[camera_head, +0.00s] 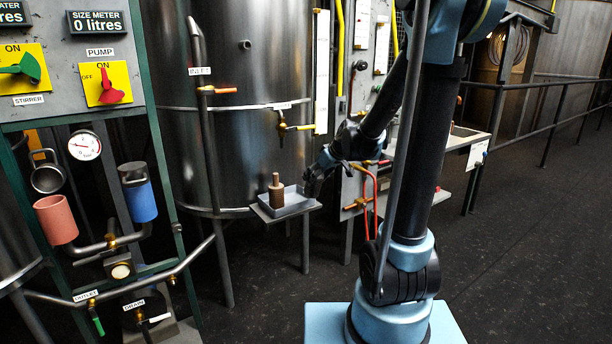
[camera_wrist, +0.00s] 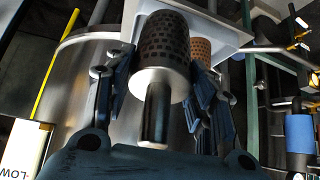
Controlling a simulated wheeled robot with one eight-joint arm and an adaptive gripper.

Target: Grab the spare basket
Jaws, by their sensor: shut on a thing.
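A dark perforated cylinder with a pale rim and a dark handle, which looks like a basket (camera_wrist: 162,88), is between the fingers of my gripper (camera_wrist: 158,70) in the wrist view. My gripper is shut on it, with a finger on each side. In the head view my gripper (camera_head: 313,183) is at the right end of a small grey tray (camera_head: 296,209); the held basket cannot be made out there. A brown basket (camera_head: 276,188) stands upright on the tray, left of my gripper. It also shows behind the held one in the wrist view (camera_wrist: 201,50).
A large steel tank (camera_head: 240,70) stands behind the tray. A red hose (camera_head: 372,190) is right of my gripper. Open dark floor (camera_head: 540,230) lies at the right.

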